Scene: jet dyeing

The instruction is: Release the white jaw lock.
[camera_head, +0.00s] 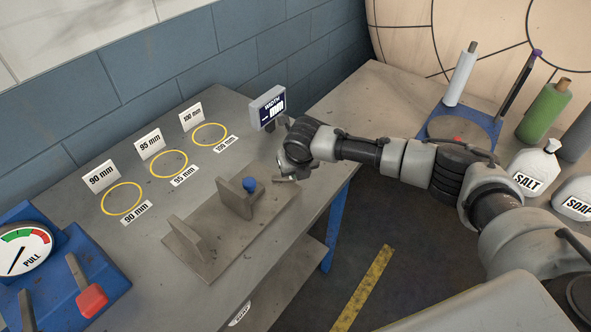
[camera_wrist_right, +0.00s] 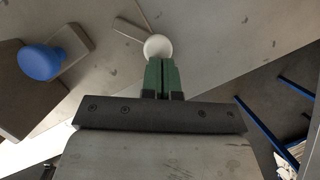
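The white jaw lock shows in the right wrist view as a round white knob (camera_wrist_right: 158,46) with a thin grey bar beside it. My right gripper (camera_wrist_right: 162,64) has its green fingers pressed together, with their tips at the knob's near edge. I cannot tell whether they touch it. In the head view my right gripper (camera_head: 289,176) is low over the right end of the grey jaw fixture (camera_head: 222,254), and the arm largely hides the lock. A blue knob (camera_head: 249,184) sits by the fixture's right jaw and also shows in the wrist view (camera_wrist_right: 40,62). My left gripper is out of view.
A width display (camera_head: 268,107) stands just behind my right gripper. Yellow rings (camera_head: 168,164) with size cards lie along the back of the table. A blue pull gauge (camera_head: 65,262) with a red handle is at left. Bottles and bags stand on the right table.

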